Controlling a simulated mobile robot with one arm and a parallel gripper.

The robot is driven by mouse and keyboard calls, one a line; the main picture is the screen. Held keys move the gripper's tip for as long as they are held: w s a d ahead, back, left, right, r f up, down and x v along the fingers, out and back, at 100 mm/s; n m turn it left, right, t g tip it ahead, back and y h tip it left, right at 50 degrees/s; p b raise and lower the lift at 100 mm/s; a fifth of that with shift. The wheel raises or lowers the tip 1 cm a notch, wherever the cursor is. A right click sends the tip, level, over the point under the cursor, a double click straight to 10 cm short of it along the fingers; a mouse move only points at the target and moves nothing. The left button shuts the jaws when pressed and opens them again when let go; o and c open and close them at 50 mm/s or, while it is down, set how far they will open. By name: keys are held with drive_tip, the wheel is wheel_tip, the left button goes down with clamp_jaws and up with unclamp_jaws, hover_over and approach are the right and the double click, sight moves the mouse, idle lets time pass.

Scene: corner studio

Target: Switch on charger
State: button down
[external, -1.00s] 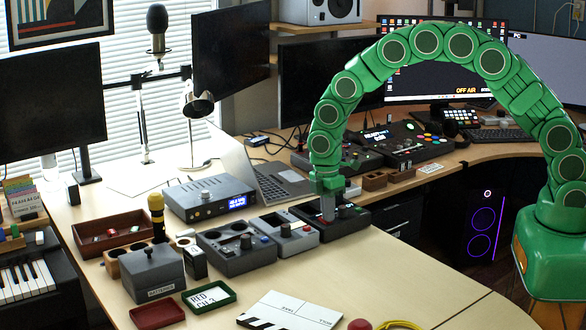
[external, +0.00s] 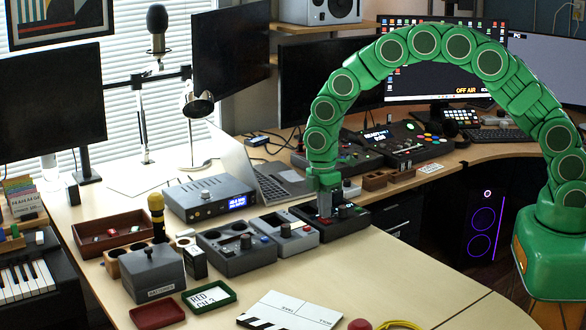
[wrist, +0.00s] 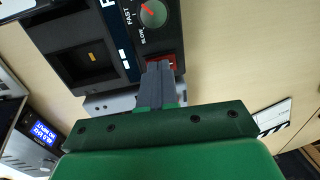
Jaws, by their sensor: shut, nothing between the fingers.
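The charger (external: 352,226) is a dark box on the desk below my gripper. In the wrist view the charger (wrist: 125,35) shows a green knob (wrist: 153,13) with a red pointer between SLOW and FAST marks, and a square slot (wrist: 96,57). A red switch (wrist: 172,60) sits at its near edge, partly hidden by my fingers. My gripper (wrist: 158,70) is shut and empty, with its fingertips at the red switch. I cannot tell whether they touch it. My gripper (external: 325,213) points down over the charger in the external view.
A grey box (external: 284,232) and another dark knob box (external: 237,252) stand left of the charger. A grey unit with a blue display (external: 208,198) is behind them. A clapperboard (external: 290,312) lies in front. The desk right of the charger is clear.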

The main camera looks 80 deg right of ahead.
sight(328, 220)
wheel_tip(328, 220, up, 14)
drive_tip(key=s+a, duration=0.1)
idle(0.5)
drive_tip(key=shift+s+a+f, duration=0.1)
drive_tip(key=s+a+r+m, duration=0.25)
drive_tip(key=s+r, duration=0.35)
drive_tip(key=s, duration=0.4)
drive_tip(key=s+a+r+m, duration=0.25)
drive_tip(key=s+r, duration=0.35)
drive_tip(key=s, duration=0.5)
drive_tip(key=s+a+m, duration=0.1)
drive_tip(key=s+m, duration=0.1)
drive_tip(key=s, duration=1.1)
drive_tip(key=s+a+m+g, duration=0.1)
drive_tip(key=s+m, duration=0.1)
drive_tip(key=s, duration=1)
drive_tip(key=shift+s+a+r+h, duration=0.3)
drive_tip(key=shift+s+a+r, duration=0.05)
